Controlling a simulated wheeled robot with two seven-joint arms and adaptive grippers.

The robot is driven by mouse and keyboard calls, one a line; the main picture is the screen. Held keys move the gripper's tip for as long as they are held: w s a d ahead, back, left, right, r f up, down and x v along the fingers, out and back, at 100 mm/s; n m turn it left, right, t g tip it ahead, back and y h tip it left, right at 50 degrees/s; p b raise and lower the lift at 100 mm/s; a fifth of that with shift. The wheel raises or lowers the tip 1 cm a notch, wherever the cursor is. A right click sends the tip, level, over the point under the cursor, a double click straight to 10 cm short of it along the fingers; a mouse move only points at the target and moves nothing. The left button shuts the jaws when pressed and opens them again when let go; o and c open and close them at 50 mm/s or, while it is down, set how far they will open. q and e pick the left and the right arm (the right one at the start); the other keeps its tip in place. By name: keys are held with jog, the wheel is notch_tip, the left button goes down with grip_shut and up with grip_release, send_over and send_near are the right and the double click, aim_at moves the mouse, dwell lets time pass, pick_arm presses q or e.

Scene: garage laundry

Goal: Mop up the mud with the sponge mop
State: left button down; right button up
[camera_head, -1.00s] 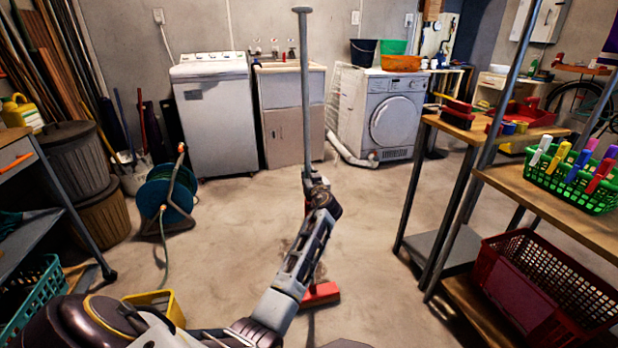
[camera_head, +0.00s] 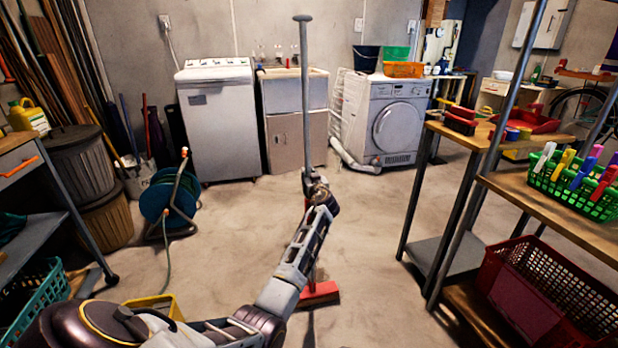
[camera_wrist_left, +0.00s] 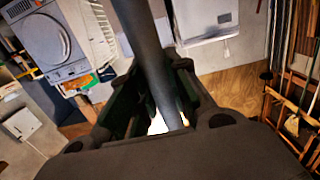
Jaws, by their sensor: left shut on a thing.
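The sponge mop stands nearly upright in front of me, with a long grey handle (camera_head: 304,90) and a red head (camera_head: 318,294) on the floor. My left gripper (camera_head: 314,186) is shut around the handle at its lower middle. In the left wrist view the handle (camera_wrist_left: 150,50) runs between the two fingers (camera_wrist_left: 158,100). My left forearm hides part of the lower handle and the floor behind it. I cannot make out a clear mud patch on the concrete floor (camera_head: 240,225). My right gripper is out of view.
A yellow bucket (camera_head: 166,301) is low at left, partly hidden by my arm. A hose reel (camera_head: 170,200) stands at left. A workbench (camera_head: 545,205) with a green basket (camera_head: 580,190) is at right. The washer (camera_head: 217,125) and dryer (camera_head: 385,120) line the back. The middle floor is open.

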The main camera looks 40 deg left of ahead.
pick_arm(q)
jog(key=shift+a+r, duration=0.1)
jog(key=shift+x, duration=2.2)
jog(key=shift+w+r, duration=0.1)
jog(key=shift+r, duration=0.1)
jog(key=shift+x, duration=2.15)
jog(key=shift+w+a+r, duration=0.1)
jog(key=shift+x, duration=2.1)
